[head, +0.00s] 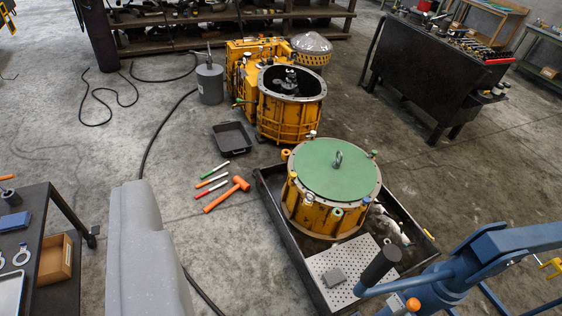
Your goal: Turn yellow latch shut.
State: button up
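A yellow drum-shaped housing (325,213) with a green round lid (335,168) stands in a black tray on the floor, right of centre. My gripper does not show in this view.
The black tray (283,232) also holds a perforated plate (325,272). A blue metal arm (505,245) crosses the lower right. Hand tools and an orange mallet (226,195) lie left of the tray. An open yellow housing (290,115) stands behind. Left floor is mostly clear.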

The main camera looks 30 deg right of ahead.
aim_at(293, 174)
jog(key=i, duration=3.35)
jog(key=z, duration=1.9)
